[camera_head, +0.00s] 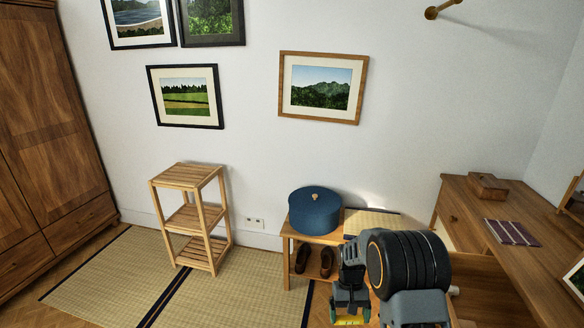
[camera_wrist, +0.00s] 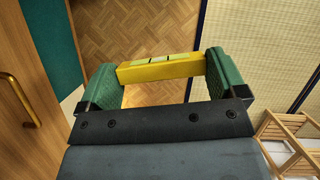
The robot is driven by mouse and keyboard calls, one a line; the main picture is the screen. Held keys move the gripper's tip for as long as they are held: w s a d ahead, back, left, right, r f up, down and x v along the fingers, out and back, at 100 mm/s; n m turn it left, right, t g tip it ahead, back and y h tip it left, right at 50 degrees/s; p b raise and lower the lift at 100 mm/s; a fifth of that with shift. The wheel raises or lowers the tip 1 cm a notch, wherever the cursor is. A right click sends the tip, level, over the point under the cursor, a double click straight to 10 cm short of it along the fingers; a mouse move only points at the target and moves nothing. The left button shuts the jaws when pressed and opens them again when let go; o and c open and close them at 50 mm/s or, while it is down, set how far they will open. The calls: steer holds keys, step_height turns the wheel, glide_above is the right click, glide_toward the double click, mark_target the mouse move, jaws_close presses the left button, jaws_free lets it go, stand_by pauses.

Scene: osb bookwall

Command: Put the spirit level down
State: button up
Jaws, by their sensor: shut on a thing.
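The yellow spirit level (camera_wrist: 160,69) lies crosswise between the two green fingers of my gripper (camera_wrist: 162,76), which is shut on it. Its pale vials show on the upper face. In the head view, my gripper (camera_head: 350,298) is low in front of the wooden bench, and part of the yellow level (camera_head: 348,321) shows at the bottom edge. In the wrist view, the level is held with parquet floor (camera_wrist: 140,28) visible beyond it. The height above the floor cannot be told.
A slatted shelf (camera_head: 186,175) stands left on tatami (camera_head: 90,277). A desk (camera_head: 470,195) with a wooden box (camera_head: 487,186) is at right. A wardrobe (camera_head: 50,130) stands at far left.

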mark_target(350, 320)
steer(key=r+p, duration=0.1)
steer(key=p, duration=0.1)
steer(key=s+r+p, duration=0.1)
steer(key=r+p, duration=0.1)
steer(key=p, duration=0.1)
steer(key=shift+r, duration=0.2)
steer(key=shift+s+r+p, duration=0.15)
steer(key=shift+r+p, duration=0.1)
steer(key=shift+p, duration=0.8)
